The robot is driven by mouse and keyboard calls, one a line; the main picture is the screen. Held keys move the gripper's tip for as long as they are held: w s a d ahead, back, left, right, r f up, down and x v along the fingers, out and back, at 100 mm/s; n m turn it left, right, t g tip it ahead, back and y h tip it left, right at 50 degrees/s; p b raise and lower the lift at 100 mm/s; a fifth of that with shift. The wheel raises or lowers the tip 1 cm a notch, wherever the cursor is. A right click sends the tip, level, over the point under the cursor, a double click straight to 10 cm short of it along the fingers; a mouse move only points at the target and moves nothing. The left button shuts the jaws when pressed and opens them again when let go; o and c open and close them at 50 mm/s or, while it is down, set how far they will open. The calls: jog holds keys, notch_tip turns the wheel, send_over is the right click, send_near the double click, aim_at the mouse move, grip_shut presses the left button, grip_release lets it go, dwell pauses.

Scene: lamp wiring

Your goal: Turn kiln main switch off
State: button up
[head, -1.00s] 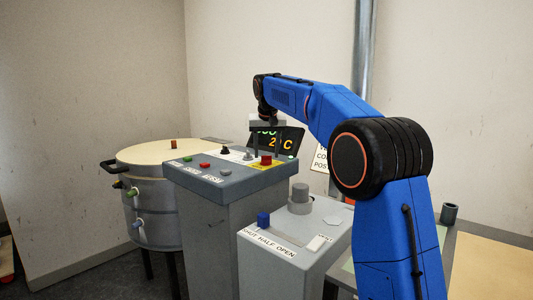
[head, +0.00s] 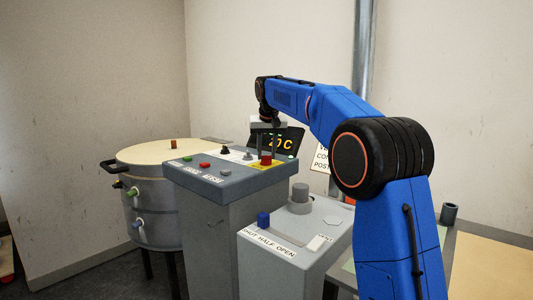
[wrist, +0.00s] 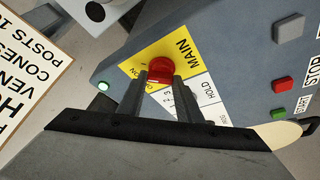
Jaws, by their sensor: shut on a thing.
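The kiln main switch is a red knob (head: 266,158) on a yellow plate (wrist: 185,47) marked MAIN, at the right end of the grey control panel (head: 225,182). In the wrist view the red knob (wrist: 159,70) sits between my two fingers, close by the letters ON; the rest of that marking is partly covered. My gripper (head: 267,150) comes down from above and is shut on the knob. A small green lamp (wrist: 103,86) on the panel is lit beside the plate.
The round kiln (head: 150,200) is at left, and a lower grey box (head: 285,245) with a blue-knobbed slider is in front at right.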

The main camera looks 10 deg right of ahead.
jog(key=n+y, duration=0.1)
jog(key=n, duration=0.3)
jog(key=shift+d+n+y, duration=0.2)
jog(key=shift+n+y, duration=0.1)
jog(key=shift+y, duration=0.1)
jog(key=n, duration=0.2)
jog(key=n+g+y, duration=0.1)
jog(key=n, duration=0.1)
jog(key=shift+w+d+n+y, duration=0.1)
jog(key=shift+w+n+y, duration=0.1)
jog(key=shift+n+y, duration=0.1)
jog(key=n+g+y, duration=0.1)
jog(key=n, duration=0.3)
jog(key=shift+w, duration=0.15)
jog(key=shift+n+g+y, duration=0.3)
jog(key=shift+n+g, duration=0.5)
jog(key=shift+n, duration=1.2)
jog(key=o, duration=1)
jog(key=shift+o, duration=0.2)
jog(key=shift+d+r, duration=0.1)
jog(key=v, duration=0.7)
